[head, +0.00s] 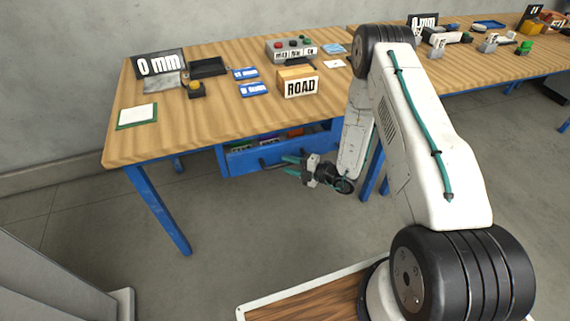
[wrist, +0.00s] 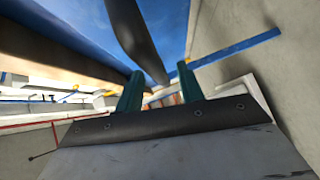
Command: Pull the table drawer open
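The blue table drawer (head: 240,160) hangs under the wooden table. Its top edge shows a gap with coloured items inside, so it stands at least slightly open. A dark curved handle (head: 268,164) is on its front. My gripper (head: 288,166) is in front of the drawer at the handle's right side, with its teal fingers pointing left toward it. In the wrist view my gripper (wrist: 160,82) has its two teal fingers apart. The dark handle (wrist: 135,38) reaches down to between the fingers in that picture, before the blue drawer front (wrist: 168,25). I cannot tell whether they touch.
The wooden tabletop (head: 220,120) carries a ROAD box (head: 298,82), a button box (head: 291,50) and a 0 mm sign (head: 160,64). A blue table leg (head: 160,210) stands at the left. The floor before the drawer is clear.

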